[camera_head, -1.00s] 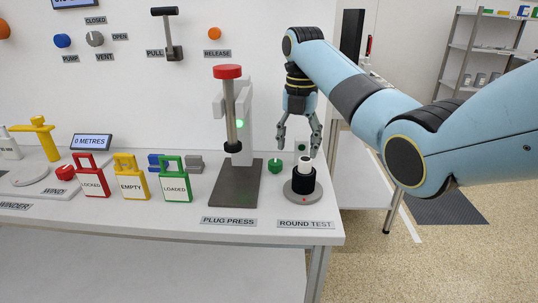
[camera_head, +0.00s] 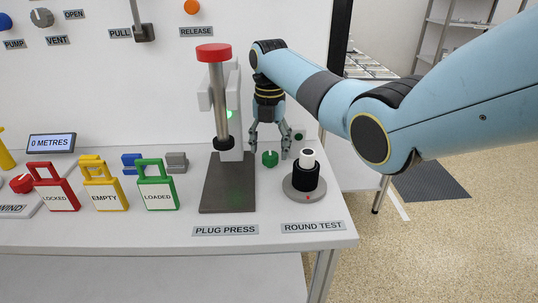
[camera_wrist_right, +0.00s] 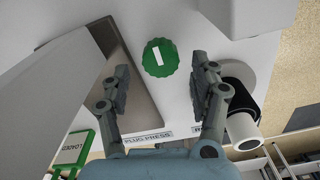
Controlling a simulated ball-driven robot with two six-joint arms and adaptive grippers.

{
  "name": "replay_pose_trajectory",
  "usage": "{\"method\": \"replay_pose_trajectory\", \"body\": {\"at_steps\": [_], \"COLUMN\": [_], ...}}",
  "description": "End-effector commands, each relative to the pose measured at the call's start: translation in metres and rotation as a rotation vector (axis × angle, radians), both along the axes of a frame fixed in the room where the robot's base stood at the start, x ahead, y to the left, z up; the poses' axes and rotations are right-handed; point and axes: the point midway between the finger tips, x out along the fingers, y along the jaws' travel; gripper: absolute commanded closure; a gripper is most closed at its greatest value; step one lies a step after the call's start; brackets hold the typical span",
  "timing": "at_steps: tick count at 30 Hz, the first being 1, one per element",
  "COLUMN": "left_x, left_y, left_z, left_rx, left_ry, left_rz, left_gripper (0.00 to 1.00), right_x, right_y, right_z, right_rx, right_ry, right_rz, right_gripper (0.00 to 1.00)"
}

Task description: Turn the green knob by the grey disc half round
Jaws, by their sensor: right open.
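The green knob (camera_head: 270,159) stands on the bench between the plug press and the round test. In the right wrist view the green knob (camera_wrist_right: 160,57) shows from above with a white bar mark on its top. My right gripper (camera_head: 269,152) is open and empty, pointing down over the knob, fingers to either side. In the wrist view its fingertips (camera_wrist_right: 160,70) are apart, and I see no contact with the knob. My left gripper is out of view.
The plug press (camera_head: 223,130) with its red top stands close left of the knob. Red (camera_head: 54,190), yellow (camera_head: 104,188) and green (camera_head: 157,188) tags stand farther left. The bench's right edge lies just past the disc.

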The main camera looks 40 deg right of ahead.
Motion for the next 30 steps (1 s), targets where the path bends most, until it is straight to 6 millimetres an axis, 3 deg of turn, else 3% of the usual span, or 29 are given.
{"method": "replay_pose_trajectory", "body": {"at_steps": [3,8,15,27,30], "left_x": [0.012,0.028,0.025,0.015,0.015], "left_y": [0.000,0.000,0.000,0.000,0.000], "left_z": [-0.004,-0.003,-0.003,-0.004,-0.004], "left_rx": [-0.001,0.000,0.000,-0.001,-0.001], "left_ry": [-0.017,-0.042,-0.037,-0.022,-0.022], "left_rz": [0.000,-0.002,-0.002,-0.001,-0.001], "left_gripper": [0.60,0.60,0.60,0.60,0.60], "right_x": [0.000,0.000,0.000,0.000,0.000], "right_y": [0.000,0.000,0.000,0.000,0.000], "right_z": [-0.016,-0.023,-0.023,-0.023,-0.023], "right_rx": [0.000,0.000,0.001,0.000,0.000], "right_ry": [0.001,0.000,-0.001,0.000,0.000], "right_rz": [0.000,0.000,0.000,0.000,-0.001], "right_gripper": [0.38,0.38,0.38,0.90,0.93]}}
